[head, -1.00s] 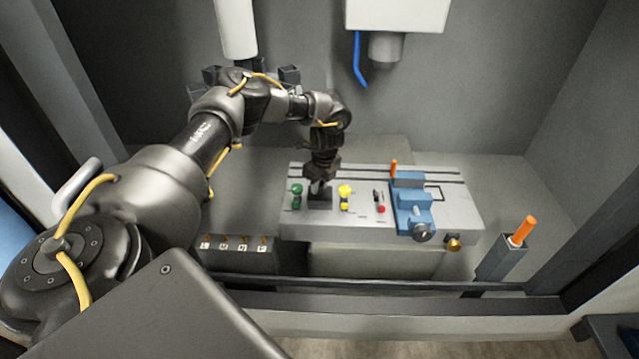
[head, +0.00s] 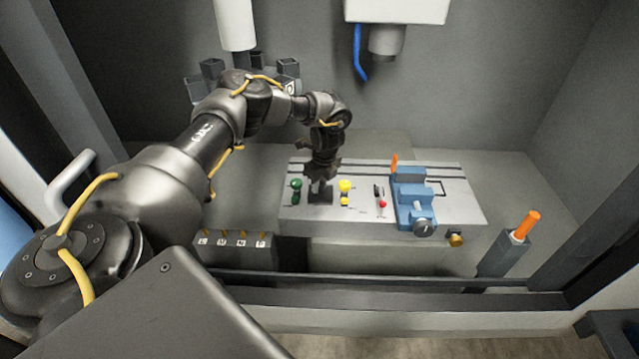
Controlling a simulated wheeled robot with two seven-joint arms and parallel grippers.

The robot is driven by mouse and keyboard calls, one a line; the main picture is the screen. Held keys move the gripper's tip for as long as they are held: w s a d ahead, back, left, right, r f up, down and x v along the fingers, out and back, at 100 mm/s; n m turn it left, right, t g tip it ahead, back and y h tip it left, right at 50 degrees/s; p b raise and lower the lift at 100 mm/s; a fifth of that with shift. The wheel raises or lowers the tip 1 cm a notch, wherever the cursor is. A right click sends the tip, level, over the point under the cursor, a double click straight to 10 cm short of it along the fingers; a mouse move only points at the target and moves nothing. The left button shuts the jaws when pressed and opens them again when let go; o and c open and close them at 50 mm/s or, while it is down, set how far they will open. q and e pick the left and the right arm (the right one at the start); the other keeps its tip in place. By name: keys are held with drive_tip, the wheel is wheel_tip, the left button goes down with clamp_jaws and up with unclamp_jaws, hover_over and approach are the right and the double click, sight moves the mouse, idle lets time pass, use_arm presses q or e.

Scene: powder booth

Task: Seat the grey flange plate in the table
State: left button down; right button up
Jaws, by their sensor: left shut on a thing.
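The table (head: 445,205) is a light grey slotted block in the middle of the booth. My left gripper (head: 321,186) points down over its left part, between a green knob and a yellow knob. It is shut on the grey flange plate (head: 320,198), which shows as a small dark square at the table top, right under the fingers. The fingers and wrist hide part of the plate. I cannot tell whether it lies flush in the table or just on it. My right gripper is not in view.
The green knob (head: 296,186) and yellow knob (head: 345,186) stand close on either side of the gripper. A red-tipped part (head: 382,204) and a blue vise (head: 412,200) are farther right. A spindle head (head: 386,40) with a blue hose hangs above. A front rail (head: 400,284) crosses below.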

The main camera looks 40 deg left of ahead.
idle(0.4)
use_arm(q)
drive_tip(key=c, duration=1.1)
unclamp_jaws()
drive_tip(key=shift+c, duration=0.2)
drive_tip(key=shift+r, duration=0.25)
drive_tip(key=r+b, duration=0.1)
drive_tip(key=r, duration=0.2)
drive_tip(key=d+r+b, duration=0.1)
drive_tip(key=r, duration=0.2)
drive_tip(key=r+b, duration=0.1)
drive_tip(key=r, duration=0.2)
drive_tip(key=shift+d, duration=0.2)
drive_tip(key=shift+s+d+r, duration=0.15)
drive_tip(key=shift+r, duration=0.5)
